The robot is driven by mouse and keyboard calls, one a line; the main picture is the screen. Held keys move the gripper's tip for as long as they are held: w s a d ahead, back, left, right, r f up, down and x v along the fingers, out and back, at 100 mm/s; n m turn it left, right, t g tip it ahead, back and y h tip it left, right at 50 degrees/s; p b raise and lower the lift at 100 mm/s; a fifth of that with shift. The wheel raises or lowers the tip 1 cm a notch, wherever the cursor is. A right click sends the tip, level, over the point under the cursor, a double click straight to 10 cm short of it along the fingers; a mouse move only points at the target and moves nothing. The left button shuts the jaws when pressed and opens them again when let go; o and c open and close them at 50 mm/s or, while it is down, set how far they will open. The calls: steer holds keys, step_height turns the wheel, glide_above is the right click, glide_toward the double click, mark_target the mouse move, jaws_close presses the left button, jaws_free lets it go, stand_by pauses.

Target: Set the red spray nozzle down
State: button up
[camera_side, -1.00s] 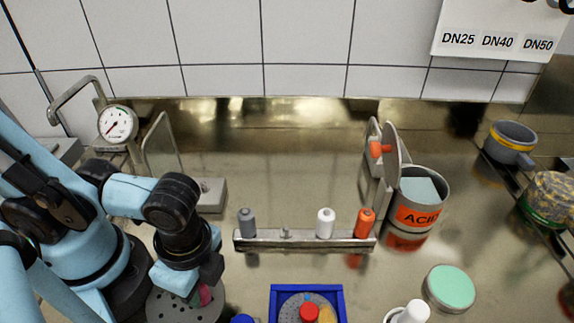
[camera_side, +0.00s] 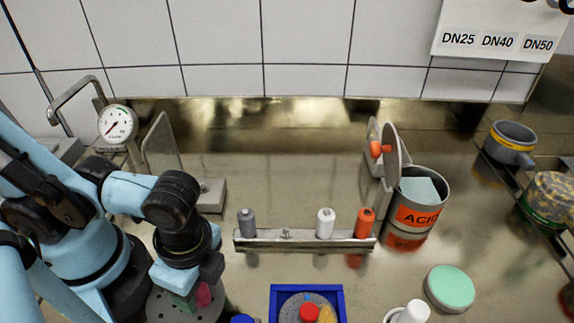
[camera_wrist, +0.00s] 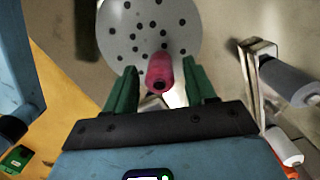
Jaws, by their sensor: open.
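The red spray nozzle (camera_wrist: 160,72) is a pinkish-red cylinder with a dark hole in its near end. It also shows in the side view (camera_side: 204,294), at a grey perforated disc (camera_side: 165,311). In the wrist view the disc (camera_wrist: 143,22) lies behind the nozzle. My gripper (camera_wrist: 161,88) is open, with one green finger on each side of the nozzle and a gap at both sides. In the side view my gripper (camera_side: 194,298) is low over the disc and partly hides the nozzle. Whether the nozzle's base rests on the disc is hard to tell.
A metal rack (camera_side: 305,241) holds a grey (camera_side: 247,222), a white (camera_side: 325,223) and an orange nozzle (camera_side: 365,222), with one bare peg (camera_side: 286,232). A blue tray (camera_side: 338,291) stands at the front. An ACID can (camera_side: 420,200) stands at the right.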

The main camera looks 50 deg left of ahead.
mark_target(203, 285)
steer(key=shift+r, duration=5.75)
steer(key=w+a+n+t, duration=0.4)
steer(key=w+a+n, duration=0.2)
steer(key=w, duration=0.3)
steer(key=w+a+n+t+h, duration=0.1)
steer(key=w+a+n+t, duration=0.2)
steer(key=w+a+n, duration=0.3)
steer(key=w+a, duration=0.1)
steer(key=w, duration=0.2)
steer(key=shift+w+a+f+n+t, duration=0.15)
steer(key=shift+a+n+t, duration=0.15)
steer(key=shift+t, duration=0.1)
steer(key=shift+c, duration=0.3)
